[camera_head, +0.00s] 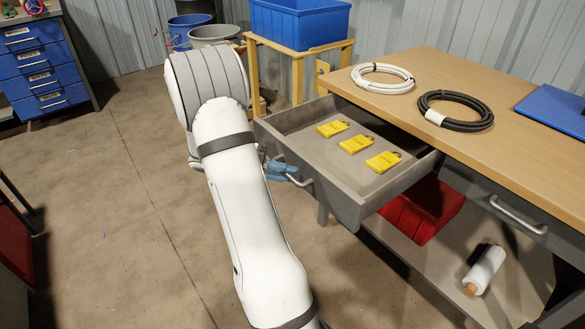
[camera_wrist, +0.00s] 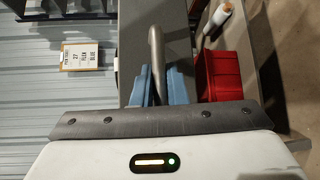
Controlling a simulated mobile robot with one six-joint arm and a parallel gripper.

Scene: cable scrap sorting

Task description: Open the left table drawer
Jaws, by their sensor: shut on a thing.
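The left table drawer (camera_head: 352,207) stands pulled out from under the wooden table top (camera_head: 430,80). Several yellow tags (camera_head: 356,144) lie flat inside it. My gripper (camera_head: 281,172) is at the drawer's front, with its blue fingers shut on the drawer handle (camera_head: 300,181). In the wrist view the curved handle (camera_wrist: 156,55) runs between the two blue fingers (camera_wrist: 159,88), and the grey drawer front (camera_wrist: 178,40) is behind them. My white arm hides part of the drawer's left front side in the head view.
A second drawer handle (camera_head: 518,214) is on the table's right, its drawer shut. A red bin (camera_head: 423,208) and a white roll (camera_head: 484,269) are on the lower shelf. White (camera_head: 383,78) and black (camera_head: 456,110) cable coils lie on top. Floor left of my arm is clear.

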